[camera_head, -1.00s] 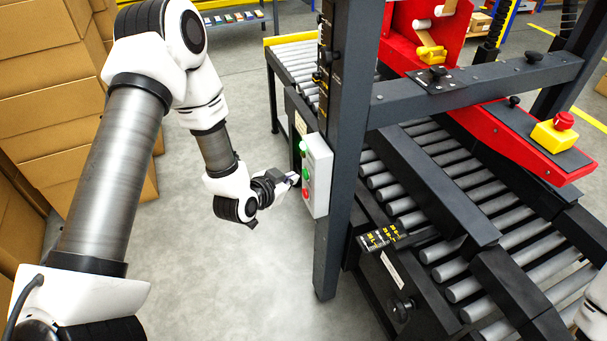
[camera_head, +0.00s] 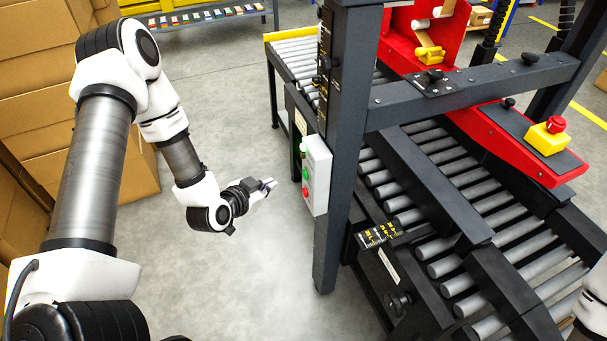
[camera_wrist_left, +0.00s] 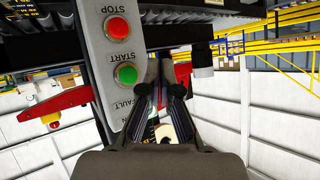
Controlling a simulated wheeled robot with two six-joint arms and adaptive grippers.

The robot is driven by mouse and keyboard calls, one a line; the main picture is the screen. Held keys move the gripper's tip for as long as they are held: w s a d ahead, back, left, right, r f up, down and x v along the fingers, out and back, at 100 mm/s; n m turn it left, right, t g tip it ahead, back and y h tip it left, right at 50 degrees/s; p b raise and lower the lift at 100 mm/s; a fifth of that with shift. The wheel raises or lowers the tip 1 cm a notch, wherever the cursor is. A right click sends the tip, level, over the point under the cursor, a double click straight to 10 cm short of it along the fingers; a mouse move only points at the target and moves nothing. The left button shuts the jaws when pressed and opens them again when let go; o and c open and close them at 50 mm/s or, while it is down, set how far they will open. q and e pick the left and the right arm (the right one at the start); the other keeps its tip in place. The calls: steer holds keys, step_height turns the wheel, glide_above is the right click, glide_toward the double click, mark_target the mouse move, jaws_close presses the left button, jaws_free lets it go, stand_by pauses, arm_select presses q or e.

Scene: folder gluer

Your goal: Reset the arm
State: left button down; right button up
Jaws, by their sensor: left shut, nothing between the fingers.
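My left gripper (camera_head: 268,185) is shut and empty, in the air to the left of the control box. My left arm comes in from the left of the head view. The grey control box (camera_head: 317,174) with green and red buttons is fixed to the dark post of the machine, with a gap between it and the fingers. My right gripper is not in view; only part of my right arm shows at the right edge.
The folder gluer has roller conveyors (camera_head: 485,243), a dark upright post (camera_head: 345,130) and a red arm with a yellow emergency-stop box (camera_head: 547,141). Stacked cardboard boxes (camera_head: 40,60) stand at the left. The floor (camera_head: 235,285) between them and the machine is clear.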

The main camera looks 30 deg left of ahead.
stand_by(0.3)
arm_select(q)
steer(key=s+d+f+m+g+h, duration=0.2)
steer(key=s+d+f+m+g, duration=0.1)
steer(key=s+d+f, duration=0.35)
steer(key=s+d+f+n+g+y, duration=0.1)
steer(key=s+f+n+g, duration=0.2)
steer(key=s, duration=0.6)
steer(key=s+d+f+n+g+y, duration=0.1)
steer(key=s+d+f+n+g, duration=0.1)
steer(key=s+g, duration=0.4)
steer(key=s+f+n, duration=0.1)
steer(key=s+f, duration=0.1)
steer(key=s, duration=0.2)
steer(key=shift+d+f+n+g, duration=0.25)
steer(key=shift+f+n+g, duration=0.05)
steer(key=shift+f+n, duration=0.1)
steer(key=shift+y, duration=0.3)
steer(key=shift+d, duration=0.1)
